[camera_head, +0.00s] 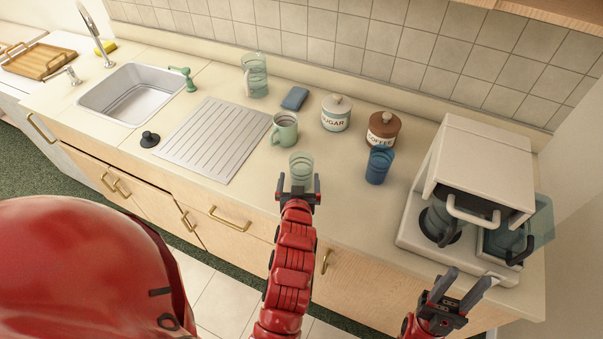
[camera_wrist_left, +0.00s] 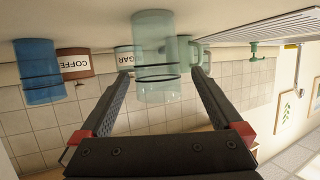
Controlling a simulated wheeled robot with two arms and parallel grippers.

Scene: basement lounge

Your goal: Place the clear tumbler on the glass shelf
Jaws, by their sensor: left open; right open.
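The clear tumbler (camera_head: 301,165), pale greenish glass, stands upright on the counter near its front edge. My left gripper (camera_head: 298,190) is open right at its near side. In the left wrist view, which is upside down, the clear tumbler (camera_wrist_left: 155,50) appears between and just beyond the open left fingers (camera_wrist_left: 158,72); I cannot tell whether they touch it. My right gripper (camera_head: 460,287) is open and empty in front of the counter at lower right. I see no glass shelf in either view.
A green mug (camera_head: 285,130) stands behind the tumbler and a blue cup (camera_head: 379,166) to its right. Sugar (camera_head: 336,114) and coffee (camera_head: 383,131) jars are further back. A coffee machine (camera_head: 470,180) fills the right end. The drainboard (camera_head: 215,138) and sink (camera_head: 135,93) lie left.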

